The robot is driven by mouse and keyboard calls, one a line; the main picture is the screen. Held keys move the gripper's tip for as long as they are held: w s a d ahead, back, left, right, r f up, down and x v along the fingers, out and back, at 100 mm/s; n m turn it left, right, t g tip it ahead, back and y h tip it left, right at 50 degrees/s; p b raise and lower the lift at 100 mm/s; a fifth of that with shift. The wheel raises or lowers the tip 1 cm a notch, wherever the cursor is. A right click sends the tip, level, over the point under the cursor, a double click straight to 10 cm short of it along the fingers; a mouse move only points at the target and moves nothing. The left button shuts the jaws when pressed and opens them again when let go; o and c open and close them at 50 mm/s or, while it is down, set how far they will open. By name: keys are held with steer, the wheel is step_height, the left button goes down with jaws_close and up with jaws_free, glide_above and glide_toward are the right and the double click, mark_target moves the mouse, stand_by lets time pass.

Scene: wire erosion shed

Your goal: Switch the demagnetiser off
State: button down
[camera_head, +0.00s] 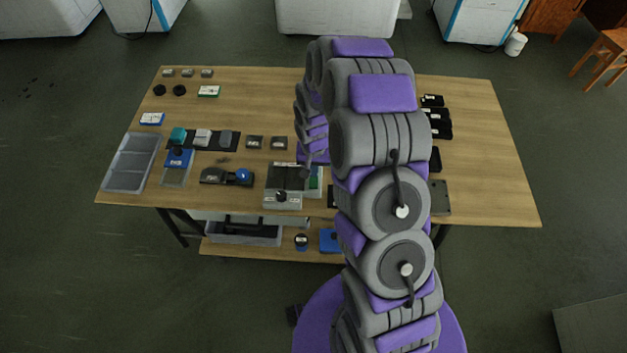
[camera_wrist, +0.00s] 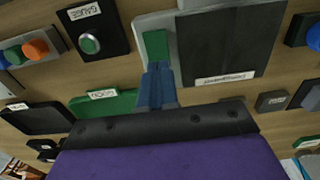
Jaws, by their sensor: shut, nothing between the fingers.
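A pale grey unit with a dark top plate, which looks like the demagnetiser (camera_head: 283,201), stands near the table's front edge left of my arm. In the wrist view its dark plate (camera_wrist: 218,45) carries a white label too small to read surely. A green switch-like strip (camera_wrist: 156,47) lies on the pale grey surface beside the plate. My gripper (camera_wrist: 155,68) is shut and empty, its blue fingertips at the end of the green strip. I cannot tell whether they touch it.
The back middle of the table is clear.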

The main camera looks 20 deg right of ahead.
steer(key=shift+f, duration=0.85)
stand_by(1.1)
steer(key=shift+r+p, duration=1.05)
steer(key=shift+r, duration=2.45)
steer(key=s+r+n, duration=0.2)
steer(key=s+r, duration=1.2)
steer(key=r, duration=0.4)
steer(key=s+r+g, duration=0.1)
steer(key=s+r, duration=0.3)
steer(key=s, duration=0.6)
steer(key=s+r+n, duration=0.1)
steer(key=s+r, duration=0.3)
steer(key=s, duration=0.6)
steer(key=shift+s+n+g, duration=0.15)
steer(key=shift+n+g, duration=0.15)
steer(key=shift+g, duration=0.1)
